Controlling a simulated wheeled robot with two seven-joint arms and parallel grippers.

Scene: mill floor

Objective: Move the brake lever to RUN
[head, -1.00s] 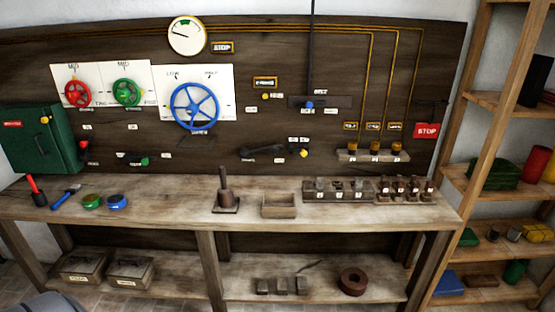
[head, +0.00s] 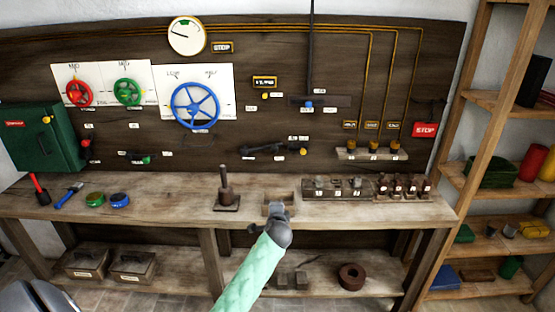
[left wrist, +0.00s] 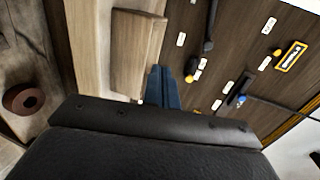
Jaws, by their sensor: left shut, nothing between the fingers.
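A dark lever (head: 262,149) lies nearly level on the panel, with small white labels around it too small to read; I cannot tell for sure that it is the brake lever. A yellow knob (head: 303,152) sits just right of it. In the left wrist view the dark lever (left wrist: 210,28) and the yellow knob (left wrist: 189,78) show beyond the fingers. My left gripper (head: 276,209) is over the bench's front, before the panel and below the lever, apart from it. Its fingers (left wrist: 160,86) are shut and empty. My right gripper is not in view.
A small wooden tray (head: 270,198) is close behind my left gripper. A post on a base (head: 227,202) stands left of it, and a rack of blocks (head: 338,194) right. A slider with a blue knob (head: 309,104) is higher up. Handwheels (head: 195,106) are on the upper left.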

